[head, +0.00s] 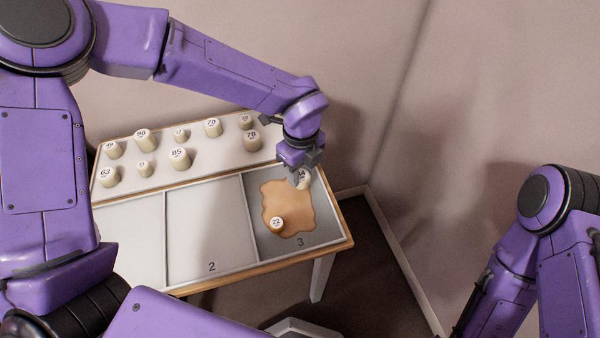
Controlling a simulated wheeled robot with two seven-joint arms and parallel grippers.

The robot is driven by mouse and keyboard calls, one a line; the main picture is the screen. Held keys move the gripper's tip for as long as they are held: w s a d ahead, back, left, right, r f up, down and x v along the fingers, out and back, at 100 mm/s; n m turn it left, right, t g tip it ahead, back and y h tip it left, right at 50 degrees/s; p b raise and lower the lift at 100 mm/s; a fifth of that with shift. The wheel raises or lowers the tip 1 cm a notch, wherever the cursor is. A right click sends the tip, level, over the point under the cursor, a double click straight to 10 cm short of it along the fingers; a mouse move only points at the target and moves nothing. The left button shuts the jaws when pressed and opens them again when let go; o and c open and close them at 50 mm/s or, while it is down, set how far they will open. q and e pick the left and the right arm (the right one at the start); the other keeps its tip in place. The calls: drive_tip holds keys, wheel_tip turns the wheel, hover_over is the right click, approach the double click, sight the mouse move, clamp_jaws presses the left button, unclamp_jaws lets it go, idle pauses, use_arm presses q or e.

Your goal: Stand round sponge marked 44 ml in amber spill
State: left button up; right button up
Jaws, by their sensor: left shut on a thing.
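My left gripper (299,180) points down over compartment 3 and is shut on a round cream sponge (305,181). Its top label is partly covered by the gripper and seems to end in 4. The sponge is upright at the upper right edge of the amber spill (284,205); I cannot tell whether it touches the surface. The spill is an irregular brown patch on the grey floor of compartment 3. A small sponge marked 22 (277,224) stands in its lower part. My right arm is at the right; its gripper is not in view.
Several round sponges, including 63 (108,177), 85 (180,159), 70 (213,128) and 78 (252,141), stand on the pale back strip of the table. Compartment 2 (205,220) and the one left of it are empty. Walls stand behind and right.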

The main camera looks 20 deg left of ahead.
sight(301, 175)
use_arm(q)
wheel_tip(301, 175, down, 3)
drive_tip(key=shift+r, duration=0.15)
drive_tip(key=shift+s, duration=0.1)
drive_tip(key=shift+f, duration=0.2)
drive_tip(key=o, duration=1)
drive_tip(key=shift+r, duration=0.4)
wheel_tip(301, 175, up, 12)
drive_tip(key=shift+f, duration=0.15)
